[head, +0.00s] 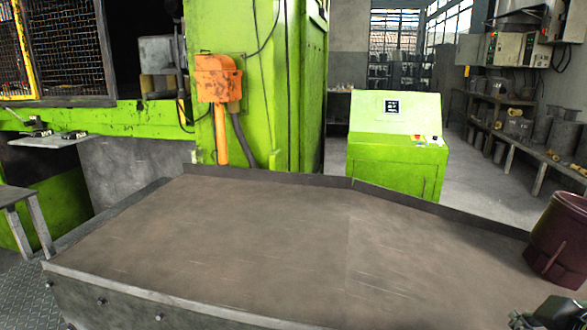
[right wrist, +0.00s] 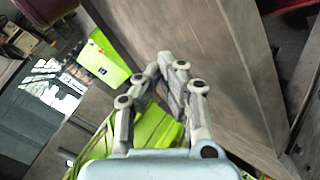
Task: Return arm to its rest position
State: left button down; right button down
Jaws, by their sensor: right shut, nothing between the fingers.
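My right gripper (right wrist: 165,66) shows in the right wrist view, with its two grey fingers closed together at the tips and nothing between them. The brown-grey metal table (head: 250,235) fills the lower part of the head view, and its top is bare. The table also shows behind the fingers in the right wrist view (right wrist: 210,45). My left gripper is in neither view. A dark piece at the bottom right corner of the head view is cut off, and I cannot tell what it is.
A maroon bin (head: 560,240) stands at the table's right edge. A green control console (head: 395,165) stands behind the table. The green press (head: 265,80) with an orange box (head: 217,78) rises at the back left. A low rim runs along the table's back edge. Shelves (head: 510,120) line the right wall.

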jog(key=s+a+f+m+g+y, duration=0.2)
jog(key=s+a+g, duration=0.15)
jog(key=s, duration=0.35)
jog(key=s+a+f+m+g+y, duration=0.1)
jog(key=s+a+f+m+g, duration=0.1)
jog(key=s+a+m, duration=0.3)
jog(key=s+d+f+n+g+b, duration=0.1)
jog(key=s+d+f+b, duration=0.15)
jog(key=f, duration=1.35)
jog(key=s+d+f+n+g+b, duration=0.1)
jog(key=f+b, duration=0.2)
jog(key=f, duration=1.2)
jog(key=s+d+f+g+b, duration=0.1)
jog(key=s+f+b, duration=0.3)
jog(key=s+f, duration=1.5)
notch_tip(320, 180, down, 2)
jog(key=shift+s+f, duration=0.2)
jog(key=shift+s, duration=0.15)
jog(key=shift+d, duration=0.1)
